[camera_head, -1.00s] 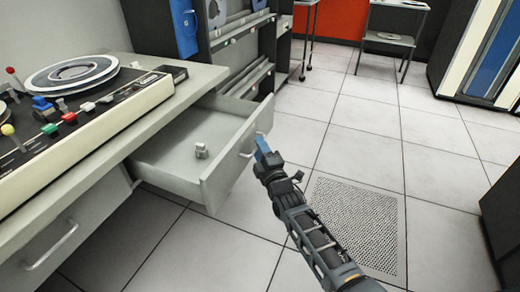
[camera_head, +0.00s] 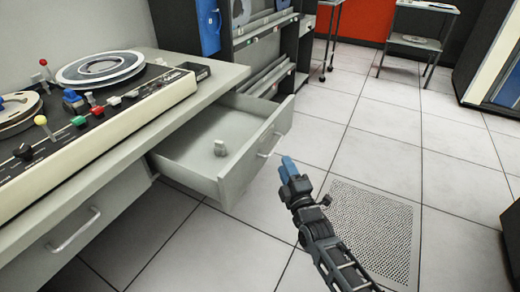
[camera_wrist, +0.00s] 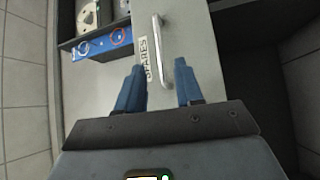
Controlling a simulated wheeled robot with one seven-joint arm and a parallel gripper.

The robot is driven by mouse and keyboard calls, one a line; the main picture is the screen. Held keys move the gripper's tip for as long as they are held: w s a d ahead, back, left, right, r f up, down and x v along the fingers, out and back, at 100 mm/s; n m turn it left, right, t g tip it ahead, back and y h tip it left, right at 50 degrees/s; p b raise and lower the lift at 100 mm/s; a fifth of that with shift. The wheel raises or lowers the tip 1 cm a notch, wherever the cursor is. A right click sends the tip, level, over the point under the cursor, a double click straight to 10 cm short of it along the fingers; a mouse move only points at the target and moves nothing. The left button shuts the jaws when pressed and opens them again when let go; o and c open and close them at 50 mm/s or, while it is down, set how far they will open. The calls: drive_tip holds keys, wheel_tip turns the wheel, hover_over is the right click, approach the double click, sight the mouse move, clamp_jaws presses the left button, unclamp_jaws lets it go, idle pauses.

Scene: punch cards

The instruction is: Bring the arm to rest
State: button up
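My gripper (camera_head: 287,163) is just to the right of the open drawer's handle (camera_head: 268,146), apart from it in the head view. The handle also shows in the wrist view (camera_wrist: 163,40), ahead of the fingers on a pale drawer front beside a label reading "SPARES" (camera_wrist: 142,59). The drawer (camera_head: 237,176) is pulled out from under the desk.
The desk (camera_head: 215,83) carries a reel deck (camera_head: 100,66) with coloured levers. A closed drawer (camera_head: 95,225) is at the lower left. A dark rack (camera_head: 245,50) and a small stand (camera_head: 412,45) are behind. Tiled floor right of the drawer is clear, with a perforated tile (camera_head: 365,225).

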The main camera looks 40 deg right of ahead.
drive_tip(key=s+a+r+m+y+p, duration=0.25)
drive_tip(key=s+a, duration=0.45)
drive_tip(key=s, duration=0.4)
drive_tip(key=s+a+r+m+y+p, duration=0.1)
drive_tip(key=s+a+r+m+y, duration=0.15)
drive_tip(key=s+a, duration=0.6)
drive_tip(key=s+a+r+m+g+y+p, duration=0.1)
drive_tip(key=s+a+r+m, duration=0.2)
drive_tip(key=s+r, duration=0.5)
drive_tip(key=s+a+r+m+g+y+p, duration=0.1)
drive_tip(key=s+a+r+m+y+p, duration=0.1)
drive_tip(key=s+r, duration=0.6)
drive_tip(key=shift+s+a+m+g+y, duration=0.3)
drive_tip(key=shift+s+a+m, duration=0.35)
drive_tip(key=shift+a+m, duration=0.1)
